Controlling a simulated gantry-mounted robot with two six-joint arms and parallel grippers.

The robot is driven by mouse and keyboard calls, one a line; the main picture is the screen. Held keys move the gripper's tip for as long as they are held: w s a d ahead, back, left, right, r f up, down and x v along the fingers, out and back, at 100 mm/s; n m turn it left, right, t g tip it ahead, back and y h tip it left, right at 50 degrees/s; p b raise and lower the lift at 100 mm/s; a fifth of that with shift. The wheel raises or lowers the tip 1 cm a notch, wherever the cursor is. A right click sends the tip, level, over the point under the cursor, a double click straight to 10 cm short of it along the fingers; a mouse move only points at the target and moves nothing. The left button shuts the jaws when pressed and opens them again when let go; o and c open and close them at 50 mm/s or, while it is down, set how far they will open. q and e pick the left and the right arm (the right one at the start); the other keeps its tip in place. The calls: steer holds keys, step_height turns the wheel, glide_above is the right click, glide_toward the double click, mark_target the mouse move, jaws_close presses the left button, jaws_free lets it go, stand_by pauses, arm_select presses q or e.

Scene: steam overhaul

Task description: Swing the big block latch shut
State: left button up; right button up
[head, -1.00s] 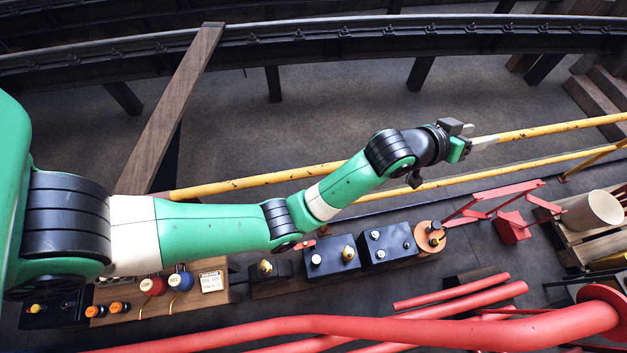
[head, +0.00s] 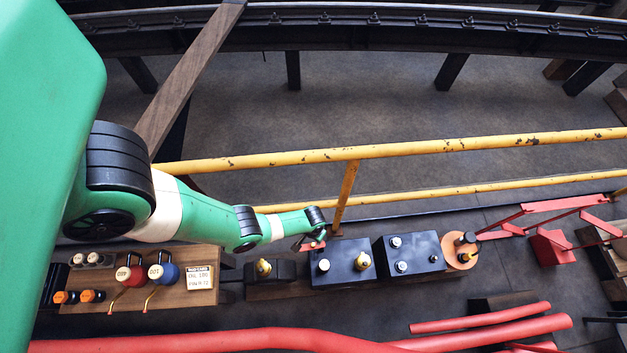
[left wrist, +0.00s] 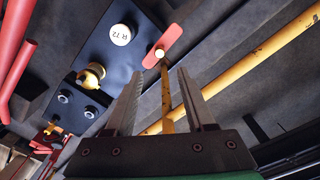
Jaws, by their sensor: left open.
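The big block latch is a small red bar (head: 312,247) at the upper left edge of a black block (head: 343,275). In the left wrist view the red latch (left wrist: 170,40) has a pale round pin at one end and juts out past the edge of the black block (left wrist: 98,45). My left gripper (head: 314,237) is over the latch in the head view, partly hidden by its wrist. In the left wrist view its two fingers (left wrist: 160,76) are apart and empty, with the latch just beyond the tips. Contact cannot be told. My right gripper is not in view.
A second black block (head: 409,268) stands to the right, then an orange disc (head: 461,262). A wooden board (head: 215,297) with red and blue padlocks lies left. A yellow rail (head: 430,147) runs behind the blocks. Red pipes (head: 230,340) cross the front.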

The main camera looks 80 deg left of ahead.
mark_target(313, 244)
arm_select(q)
step_height(313, 244, down, 12)
steer(key=b, duration=0.9)
steer(key=shift+r, duration=0.25)
jaws_close()
stand_by(0.5)
